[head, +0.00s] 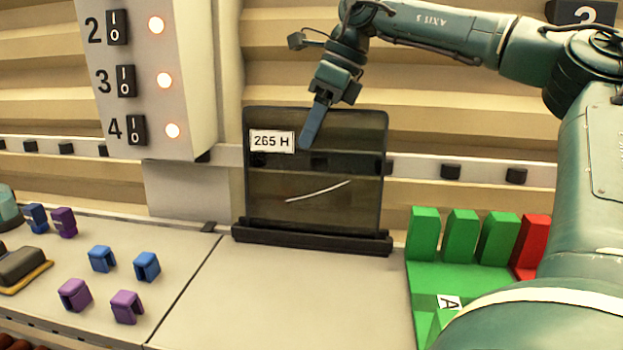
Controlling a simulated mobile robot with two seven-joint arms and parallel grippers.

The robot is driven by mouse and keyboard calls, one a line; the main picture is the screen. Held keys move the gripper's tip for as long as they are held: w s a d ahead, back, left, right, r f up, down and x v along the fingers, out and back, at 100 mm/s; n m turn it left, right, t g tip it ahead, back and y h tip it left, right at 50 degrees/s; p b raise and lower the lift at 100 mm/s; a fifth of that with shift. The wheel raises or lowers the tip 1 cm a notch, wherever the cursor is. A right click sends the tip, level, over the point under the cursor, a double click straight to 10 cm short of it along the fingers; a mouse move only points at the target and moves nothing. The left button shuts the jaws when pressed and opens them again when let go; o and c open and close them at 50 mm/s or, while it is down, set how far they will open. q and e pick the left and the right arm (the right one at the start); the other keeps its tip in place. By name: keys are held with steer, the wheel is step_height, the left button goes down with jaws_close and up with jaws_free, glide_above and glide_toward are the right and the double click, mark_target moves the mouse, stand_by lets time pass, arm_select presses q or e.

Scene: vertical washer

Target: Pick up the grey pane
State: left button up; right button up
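The grey pane (315,195) is a dark, see-through sheet with rounded top corners. It carries a white label reading "265 H" and a pale slanted streak. It stands upright in a black holder (312,243) at the back of the pale worktop. My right gripper (311,130) points down at the pane's top edge, right of the label. Its blue finger overlaps the upper part of the pane. The finger is seen nearly edge-on, so whether it touches the pane and how far the fingers are apart cannot be told. My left gripper is not in view.
A green rack (440,280) with upright green blocks and a red block (528,248) stands at right, partly behind my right arm. Several blue and purple clips (75,294) lie at left. A numbered switch panel (150,80) hangs above. The worktop before the pane is clear.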

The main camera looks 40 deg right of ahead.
steer(key=shift+f, duration=0.1)
steer(key=shift+c, duration=0.3)
jaws_close()
stand_by(1.1)
